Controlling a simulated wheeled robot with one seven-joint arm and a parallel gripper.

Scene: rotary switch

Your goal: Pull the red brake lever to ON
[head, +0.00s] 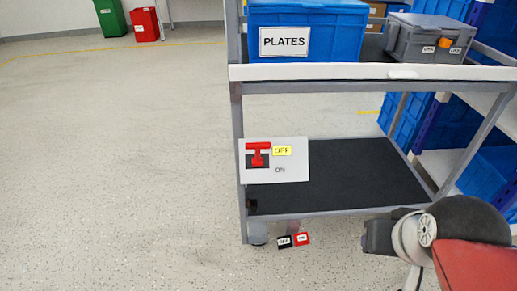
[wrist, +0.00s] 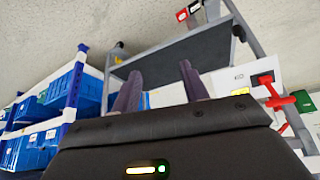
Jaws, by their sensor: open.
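The red brake lever (head: 258,152) is a T-shaped handle on a white panel (head: 296,168) at the cart's lower left. It stands beside the yellow OFF label (head: 282,151); the ON label (head: 280,170) is below it. In the wrist view the lever (wrist: 276,97) shows at the right, sticking out from its panel, with the scene turned over. My gripper (wrist: 158,85) has its two dark fingers apart with nothing held. The lever lies to the right of both fingers, apart from them. In the head view my arm is at the lower right, well right of the lever; the fingertips cannot be made out there.
The cart's top shelf (head: 350,72) holds a blue PLATES box (head: 325,30) and a grey crate (head: 428,40). Its dark lower shelf (head: 360,170) is bare. Black and red tags (head: 302,239) are low by the caster. Blue bins stand at right; the left floor is clear.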

